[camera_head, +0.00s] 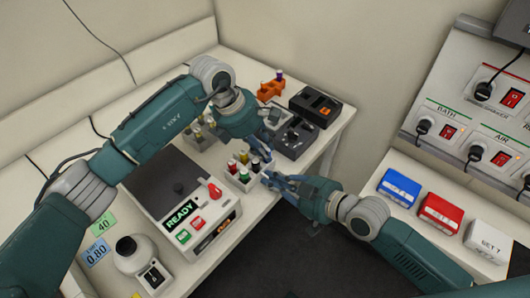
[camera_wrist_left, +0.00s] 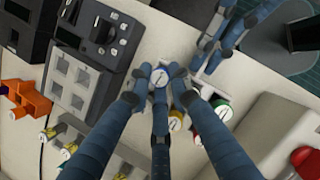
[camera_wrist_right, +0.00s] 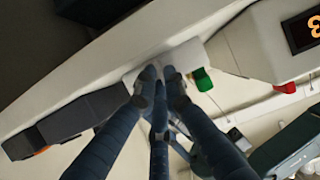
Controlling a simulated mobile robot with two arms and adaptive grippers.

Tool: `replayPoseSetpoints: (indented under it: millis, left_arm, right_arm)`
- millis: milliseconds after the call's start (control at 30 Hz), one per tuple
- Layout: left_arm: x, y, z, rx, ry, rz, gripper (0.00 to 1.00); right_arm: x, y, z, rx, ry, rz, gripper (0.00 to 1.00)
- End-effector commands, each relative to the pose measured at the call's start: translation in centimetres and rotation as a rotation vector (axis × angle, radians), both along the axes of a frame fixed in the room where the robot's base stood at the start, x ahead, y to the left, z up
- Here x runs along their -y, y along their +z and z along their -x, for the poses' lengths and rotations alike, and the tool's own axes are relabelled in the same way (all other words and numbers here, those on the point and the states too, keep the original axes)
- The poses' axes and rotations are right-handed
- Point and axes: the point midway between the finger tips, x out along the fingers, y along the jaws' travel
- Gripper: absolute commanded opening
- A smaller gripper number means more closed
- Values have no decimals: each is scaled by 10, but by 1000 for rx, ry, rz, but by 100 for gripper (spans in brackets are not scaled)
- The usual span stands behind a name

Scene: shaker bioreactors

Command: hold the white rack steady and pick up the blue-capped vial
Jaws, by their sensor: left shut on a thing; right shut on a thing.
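The white rack (camera_head: 241,184) stands near the front edge of the bench, holding vials with red (camera_head: 232,165), yellow and green (camera_head: 255,166) caps. My left gripper (camera_head: 264,147) reaches down over its far side. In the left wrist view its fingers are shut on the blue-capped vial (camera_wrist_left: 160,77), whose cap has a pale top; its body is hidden. My right gripper (camera_head: 268,179) is low at the rack's front side. In the right wrist view its fingers are shut on the edge of the white rack (camera_wrist_right: 189,57), beside the green-capped vial (camera_wrist_right: 203,80).
A shaker (camera_head: 208,229) with a READY display stands left of the rack. A grey rack with yellow-capped vials (camera_head: 198,135) is behind.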

Motion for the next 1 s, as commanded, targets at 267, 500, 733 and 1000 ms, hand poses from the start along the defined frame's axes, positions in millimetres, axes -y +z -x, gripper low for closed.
replayPoseSetpoints:
  millis: [267, 500, 733, 1000]
  left_arm:
    - [0, 49, -1, 6, -2, 0, 8]
    - [0, 88, -1, 4, 1, 0, 8]
    - [0, 99, 0, 1, -1, 0, 8]
    - [0, 98, 0, 0, -1, 0, 8]
  right_arm:
    - [0, 0, 0, 0, 0, 0, 0]
    - [0, 0, 0, 0, 0, 0, 0]
    - [0, 0, 0, 0, 0, 0, 0]
    - [0, 0, 0, 0, 0, 0, 31]
